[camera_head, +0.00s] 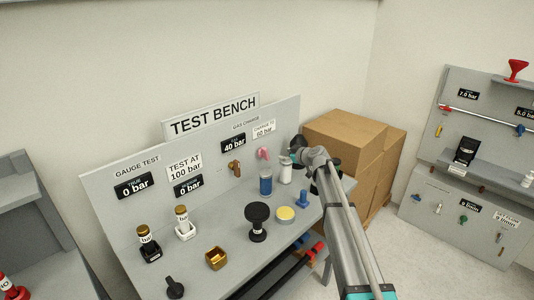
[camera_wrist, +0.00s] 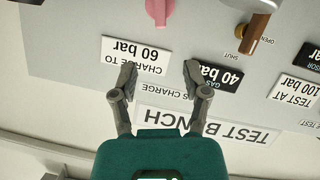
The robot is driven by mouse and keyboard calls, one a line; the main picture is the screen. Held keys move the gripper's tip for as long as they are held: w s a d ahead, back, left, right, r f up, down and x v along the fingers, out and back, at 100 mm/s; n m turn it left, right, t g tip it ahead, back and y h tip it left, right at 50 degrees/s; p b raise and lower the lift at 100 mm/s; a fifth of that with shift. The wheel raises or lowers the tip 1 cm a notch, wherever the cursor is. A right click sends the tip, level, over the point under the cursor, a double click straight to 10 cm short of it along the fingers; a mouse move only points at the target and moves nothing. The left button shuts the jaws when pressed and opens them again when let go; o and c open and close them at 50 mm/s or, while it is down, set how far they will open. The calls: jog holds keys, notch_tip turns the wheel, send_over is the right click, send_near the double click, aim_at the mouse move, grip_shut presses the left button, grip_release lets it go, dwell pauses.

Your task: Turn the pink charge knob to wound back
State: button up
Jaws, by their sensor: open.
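The pink charge knob (camera_head: 263,153) is on the upright panel of the test bench, below the "charge to 60 bar" label (camera_head: 264,129). In the wrist view, which is upside down, the pink knob (camera_wrist: 160,10) is cut off by the top edge, so its full setting cannot be read. My gripper (camera_wrist: 160,76) is open and empty, with its two fingers spread either side of the knob's column in the picture, apart from the knob. In the head view my arm comes in from the lower right, its end just right of the knob. The gas display (camera_head: 233,143) reads 40 bar.
A brown valve handle (camera_wrist: 257,33) with open and shut marks sits beside the knob. Blue (camera_head: 266,183) and white (camera_head: 285,170) cylinders, a black knobbed post (camera_head: 257,220) and a yellow-topped disc (camera_head: 285,214) stand on the bench below. Cardboard boxes (camera_head: 352,135) are at the right.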

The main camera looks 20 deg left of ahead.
aim_at(267, 152)
jog(key=shift+a, duration=0.1)
jog(key=b+x, duration=0.5)
jog(key=x, duration=0.8)
jog(key=shift+w+a+f, duration=0.15)
jog(key=shift+w+a, duration=0.05)
jog(key=shift+w, duration=0.05)
grip_shut()
jog(key=shift+d, duration=0.1)
